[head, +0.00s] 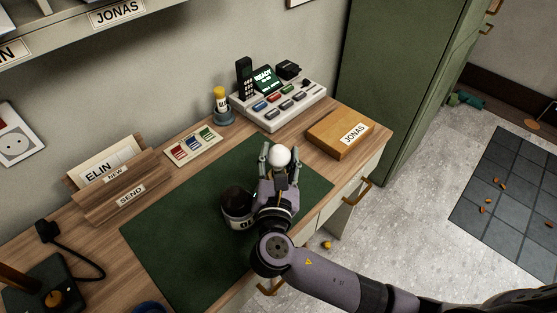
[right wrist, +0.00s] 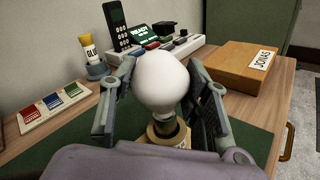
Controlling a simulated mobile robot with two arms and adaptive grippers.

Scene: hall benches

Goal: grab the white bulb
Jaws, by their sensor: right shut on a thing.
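The white bulb (head: 280,156) is between the two fingers of my right gripper (head: 280,160), over the green desk mat (head: 180,235). It also shows large in the right wrist view (right wrist: 160,82), round end up, with a darker base and a brass-coloured ring below it. My right gripper (right wrist: 160,100) is shut on the bulb, one finger on each side. Whether the bulb's lower end touches anything is hard to tell, as the gripper hides it in the head view. My left gripper is not in view.
A dark round pot (head: 238,205) stands on the mat beside the gripper. A wooden box labelled JONAS (head: 338,134), a device with phone and screen (head: 285,112), a glue bottle (head: 221,100) and a colour-strip card (head: 193,146) stand behind. A letter holder (head: 120,185) is at left.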

